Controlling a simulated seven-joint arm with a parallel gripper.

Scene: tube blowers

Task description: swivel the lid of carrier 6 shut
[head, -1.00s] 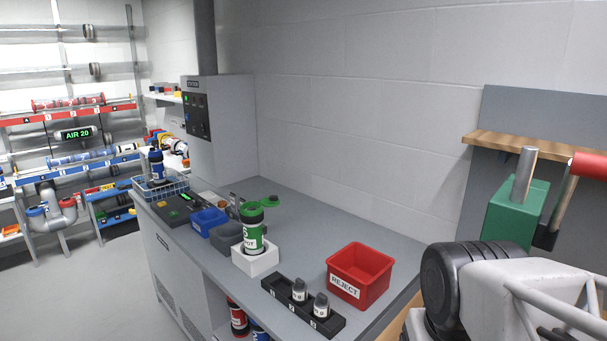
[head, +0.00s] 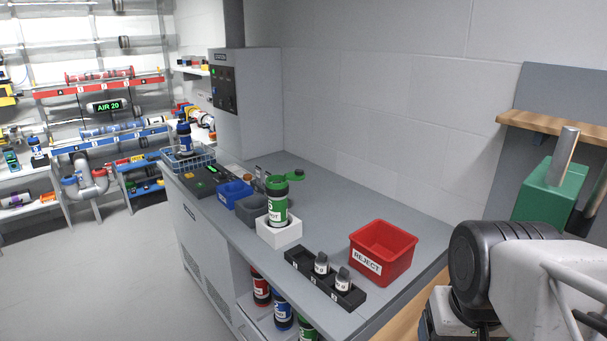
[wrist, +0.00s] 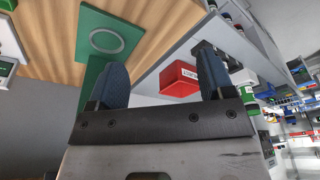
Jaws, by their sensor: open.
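A green-and-white carrier (head: 278,210) stands upright in a white block on the bench in the head view. Its green lid (head: 294,177) is swung out to the right of the carrier's top. I cannot read a carrier number 6 on it. Part of this carrier (wrist: 252,98) also shows at the right of the wrist view. My gripper (wrist: 160,60) is open and empty in the wrist view, with two dark blue fingers well apart. It is far from the carrier, over by the wooden surface. The gripper is not visible in the head view.
A red REJECT bin (head: 383,252) and a black rack (head: 325,278) with small grey-topped items sit to the right of the carrier. Grey (head: 251,209) and blue (head: 233,194) bins stand to its left. A green post fixture (head: 550,195) is at the far right.

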